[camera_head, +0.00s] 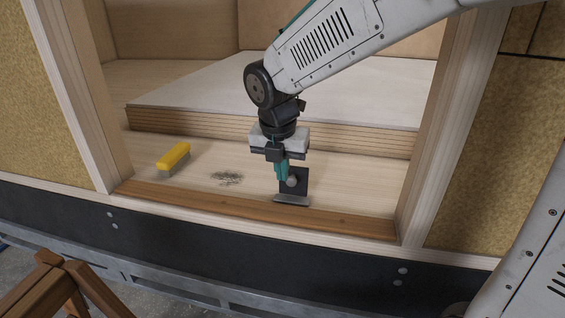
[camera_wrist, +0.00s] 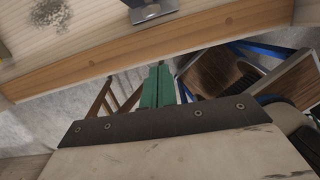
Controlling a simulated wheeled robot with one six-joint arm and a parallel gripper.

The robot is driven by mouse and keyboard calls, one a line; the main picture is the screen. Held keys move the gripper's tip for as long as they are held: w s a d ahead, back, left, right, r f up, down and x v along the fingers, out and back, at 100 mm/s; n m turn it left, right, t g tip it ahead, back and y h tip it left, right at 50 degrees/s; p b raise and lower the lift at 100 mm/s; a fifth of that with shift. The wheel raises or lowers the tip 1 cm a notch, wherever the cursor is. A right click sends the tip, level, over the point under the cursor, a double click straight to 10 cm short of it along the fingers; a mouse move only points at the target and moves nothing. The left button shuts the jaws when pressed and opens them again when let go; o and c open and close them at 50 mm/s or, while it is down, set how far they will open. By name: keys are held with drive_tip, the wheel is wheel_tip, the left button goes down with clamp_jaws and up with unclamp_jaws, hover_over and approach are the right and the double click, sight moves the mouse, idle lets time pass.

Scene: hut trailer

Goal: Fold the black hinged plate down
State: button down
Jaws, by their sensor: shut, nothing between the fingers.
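The black hinged plate (camera_head: 299,180) stands upright on the doorway floor, just behind the wooden sill. A grey metal foot (camera_head: 292,199) lies flat at its base, and a round grey knob shows on or in front of its face. My gripper (camera_head: 282,175) points down, with its green fingers shut and empty, in front of the plate's left part. I cannot tell whether they touch it. In the wrist view the shut green fingers (camera_wrist: 158,85) show past the sill, and only the lower part of the plate's metal base (camera_wrist: 152,10) shows at the top edge.
A yellow-handled brush (camera_head: 174,156) and a pile of grey shavings (camera_head: 227,178) lie on the floor to the left. The wooden sill (camera_head: 200,203) runs along the front. Door posts stand at both sides, and a raised pale platform (camera_head: 220,90) lies behind. A wooden trestle (camera_head: 65,285) stands outside.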

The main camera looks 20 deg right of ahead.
sight(292, 184)
drive_tip(key=f, duration=0.4)
drive_tip(key=w+f, duration=0.1)
drive_tip(key=f, duration=0.1)
drive_tip(key=shift+d, duration=0.35)
drive_tip(key=w+d, duration=0.1)
drive_tip(key=w, duration=0.1)
drive_tip(key=shift+w+d+f, duration=0.1)
drive_tip(key=shift+w+d, duration=0.25)
drive_tip(key=shift+d, duration=0.05)
drive_tip(key=shift+w+d, duration=0.25)
drive_tip(key=shift+w, duration=0.05)
drive_tip(key=shift+w+a, duration=0.1)
